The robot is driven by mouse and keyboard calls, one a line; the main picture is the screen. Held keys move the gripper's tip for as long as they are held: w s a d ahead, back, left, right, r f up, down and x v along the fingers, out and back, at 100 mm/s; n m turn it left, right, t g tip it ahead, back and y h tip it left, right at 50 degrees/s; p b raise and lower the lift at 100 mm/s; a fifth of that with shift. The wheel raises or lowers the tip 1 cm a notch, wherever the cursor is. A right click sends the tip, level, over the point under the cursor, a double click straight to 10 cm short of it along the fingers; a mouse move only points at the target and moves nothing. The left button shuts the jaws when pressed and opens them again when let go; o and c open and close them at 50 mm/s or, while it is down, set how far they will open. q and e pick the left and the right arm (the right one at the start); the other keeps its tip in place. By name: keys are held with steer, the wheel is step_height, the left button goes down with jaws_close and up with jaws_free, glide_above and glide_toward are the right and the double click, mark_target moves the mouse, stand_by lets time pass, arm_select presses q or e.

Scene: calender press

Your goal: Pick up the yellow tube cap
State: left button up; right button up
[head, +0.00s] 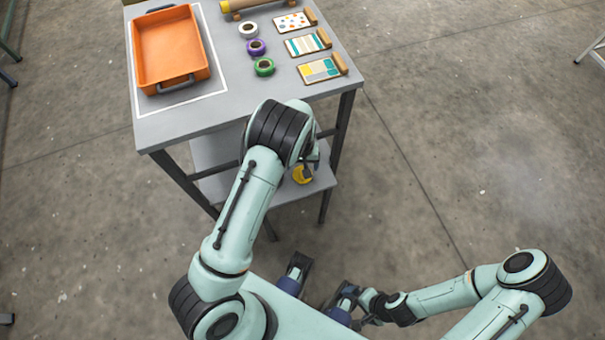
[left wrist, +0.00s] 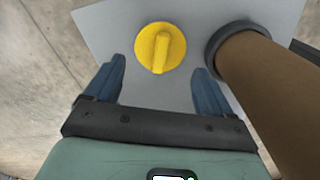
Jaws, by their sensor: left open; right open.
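The yellow tube cap (left wrist: 160,48) is round with a raised bar across its top. It lies on a grey shelf, just beyond and between the fingertips of my left gripper (left wrist: 158,75), which is open and empty. In the head view the cap (head: 301,175) shows partly on the lower shelf, beside my left gripper (head: 308,165), which is mostly hidden by my left arm. My right gripper (head: 319,282) is open and empty, low in the head view, away from the table.
A brown tube with a dark end ring (left wrist: 268,75) stands close right of the cap. The grey table top (head: 222,105) is above the lower shelf (head: 215,150). On top are an orange tray (head: 165,50), tape rolls (head: 256,47) and patterned cards (head: 308,43).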

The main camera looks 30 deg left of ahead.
mark_target(298, 177)
arm_select(q)
step_height(298, 177, down, 4)
steer(key=shift+s+d+f, duration=0.1)
steer(key=shift+s+d, duration=0.05)
steer(key=c, duration=0.8)
